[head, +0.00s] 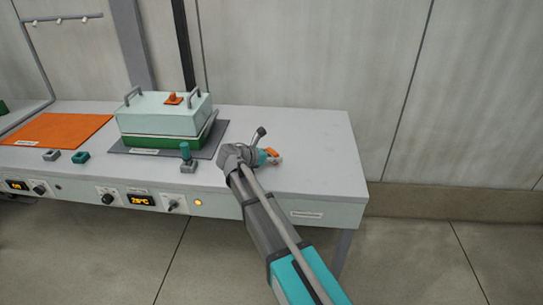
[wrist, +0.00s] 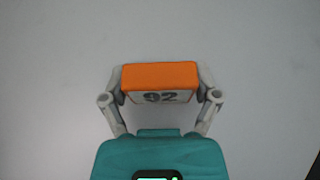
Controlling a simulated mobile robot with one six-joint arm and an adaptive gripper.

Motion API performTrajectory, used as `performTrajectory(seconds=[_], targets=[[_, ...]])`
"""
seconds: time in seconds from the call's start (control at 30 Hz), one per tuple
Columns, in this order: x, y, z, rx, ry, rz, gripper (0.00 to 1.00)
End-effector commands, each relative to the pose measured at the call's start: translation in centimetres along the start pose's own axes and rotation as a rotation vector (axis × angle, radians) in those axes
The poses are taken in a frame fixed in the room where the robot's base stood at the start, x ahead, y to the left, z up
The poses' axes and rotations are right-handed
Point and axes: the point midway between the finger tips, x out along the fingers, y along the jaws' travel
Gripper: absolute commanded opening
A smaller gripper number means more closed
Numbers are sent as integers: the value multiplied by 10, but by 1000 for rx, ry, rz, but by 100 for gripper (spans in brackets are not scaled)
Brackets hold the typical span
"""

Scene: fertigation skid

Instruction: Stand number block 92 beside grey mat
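In the head view, the block (head: 271,152) shows as a small orange patch at my gripper (head: 273,157), partly hidden by the wrist. Both are over the right part of the bench, right of the grey mat (head: 208,151). I cannot tell whether the block touches the bench.
A green box with a pale handled lid (head: 160,112) stands on the grey mat. A teal-topped post (head: 186,155) stands at the mat's front edge. An orange mat (head: 60,129) and small blocks (head: 81,157) lie left. The bench's right end (head: 325,150) is clear.

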Motion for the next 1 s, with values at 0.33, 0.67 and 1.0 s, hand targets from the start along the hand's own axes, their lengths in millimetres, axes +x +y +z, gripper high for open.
performTrajectory(seconds=[0.33,0.67,1.0], targets=[[0,0,0,0,0,0,100],[-2,0,3,0,0,0,100],[-40,0,6,-2,0,2,100]])
